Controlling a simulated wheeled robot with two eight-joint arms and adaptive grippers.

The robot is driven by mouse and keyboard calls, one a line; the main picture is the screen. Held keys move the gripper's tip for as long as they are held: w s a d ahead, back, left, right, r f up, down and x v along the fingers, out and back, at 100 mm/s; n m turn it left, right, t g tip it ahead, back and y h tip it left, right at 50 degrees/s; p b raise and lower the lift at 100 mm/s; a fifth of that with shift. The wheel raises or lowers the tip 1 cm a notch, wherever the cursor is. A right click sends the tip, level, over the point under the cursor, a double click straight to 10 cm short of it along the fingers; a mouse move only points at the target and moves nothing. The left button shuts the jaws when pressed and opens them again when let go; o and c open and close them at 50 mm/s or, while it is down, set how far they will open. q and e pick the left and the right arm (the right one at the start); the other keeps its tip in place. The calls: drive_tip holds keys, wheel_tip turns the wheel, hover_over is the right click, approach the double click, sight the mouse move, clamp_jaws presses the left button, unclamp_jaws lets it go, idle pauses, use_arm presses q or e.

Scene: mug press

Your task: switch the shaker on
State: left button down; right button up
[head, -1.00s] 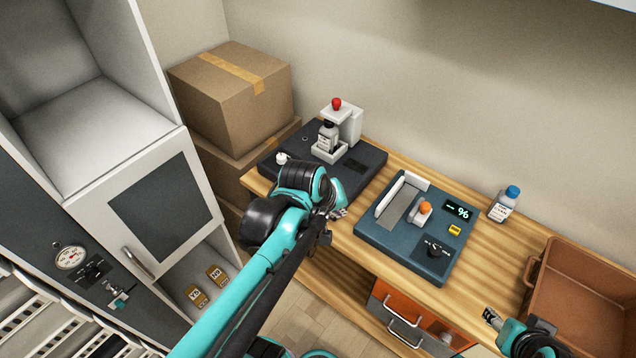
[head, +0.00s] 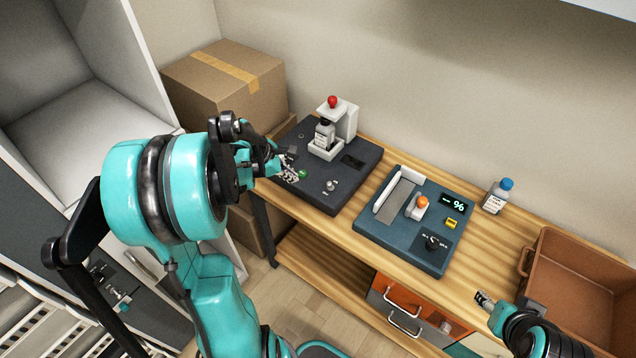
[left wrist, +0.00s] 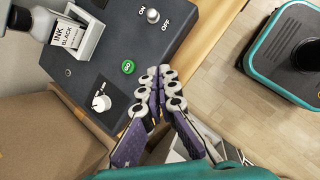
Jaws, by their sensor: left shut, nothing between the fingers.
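The shaker is a dark grey base (head: 357,183) with a white holder (head: 338,152), a small bottle (head: 325,133) and a red knob (head: 332,101) above it. Its small metal switch (head: 331,184) is at the front, with ON and OFF labels in the left wrist view, where the switch (left wrist: 152,15) stands between them; its setting is unclear. A green GO button (left wrist: 128,66) and a white dial (left wrist: 101,102) are on the same base. My left gripper (head: 287,172) is shut and empty beside the green button. My right gripper (head: 485,299) is at the lower right, its opening unclear.
A blue-grey device (head: 400,242) with an orange-capped bottle stands right of the shaker on the wooden table. Beyond are a blue-capped bottle (head: 497,196) and a brown bin (head: 545,265). Cardboard boxes (head: 225,85) stand behind left.

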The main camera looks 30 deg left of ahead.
sight(312, 191)
use_arm(q)
drive_tip(key=shift+f, duration=0.1)
drive_tip(key=b+x, duration=0.4)
drive_tip(key=x, duration=0.6)
drive_tip(key=shift+f, duration=0.25)
drive_tip(key=w+d, duration=0.1)
drive_tip(key=w+d+r, duration=0.1)
drive_tip(key=shift+d+r, duration=0.2)
drive_tip(key=shift+d, duration=0.15)
drive_tip(key=shift+w+d, duration=0.15)
drive_tip(key=shift+w, duration=0.05)
drive_tip(key=shift+r, duration=0.1)
